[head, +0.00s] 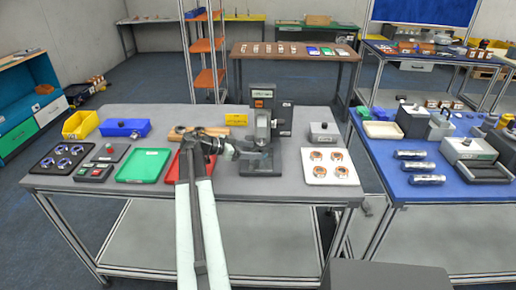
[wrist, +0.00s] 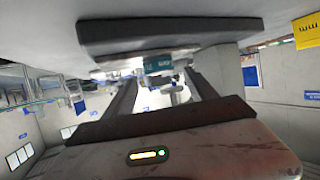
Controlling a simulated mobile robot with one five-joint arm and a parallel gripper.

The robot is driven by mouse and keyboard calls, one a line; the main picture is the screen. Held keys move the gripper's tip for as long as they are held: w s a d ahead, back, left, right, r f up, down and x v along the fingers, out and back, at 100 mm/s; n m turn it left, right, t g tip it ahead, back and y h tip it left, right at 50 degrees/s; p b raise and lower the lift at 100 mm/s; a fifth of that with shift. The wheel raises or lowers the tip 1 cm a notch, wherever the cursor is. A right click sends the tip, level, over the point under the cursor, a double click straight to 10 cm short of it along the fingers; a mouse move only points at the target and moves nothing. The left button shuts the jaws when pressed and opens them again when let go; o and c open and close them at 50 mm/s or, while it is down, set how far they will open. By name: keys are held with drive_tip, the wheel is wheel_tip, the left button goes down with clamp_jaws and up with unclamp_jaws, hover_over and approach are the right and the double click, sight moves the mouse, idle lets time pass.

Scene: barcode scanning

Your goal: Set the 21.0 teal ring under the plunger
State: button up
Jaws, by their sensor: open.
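The press (head: 262,125) stands upright on the grey table, with a dark base (head: 262,165) at its foot. Its plunger is too small to make out. My arm reaches over the table, and my gripper (head: 230,150) is just left of the press, close to it. The gripper (wrist: 160,80) is open in the wrist view. A small teal piece with white marks (wrist: 157,64) shows beyond the jaws there; I cannot tell whether it is the 21.0 teal ring. No teal ring is clear in the head view.
A dark tray of several bluish rings (head: 45,169), a green tray (head: 143,166) and a red tray (head: 172,174) lie to the left. A white tray (head: 313,181) with several copper-coloured rings lies right of the press.

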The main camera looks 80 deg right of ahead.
drive_tip(key=p+v, duration=0.2)
drive_tip(key=v, duration=0.7)
drive_tip(key=shift+p, duration=0.3)
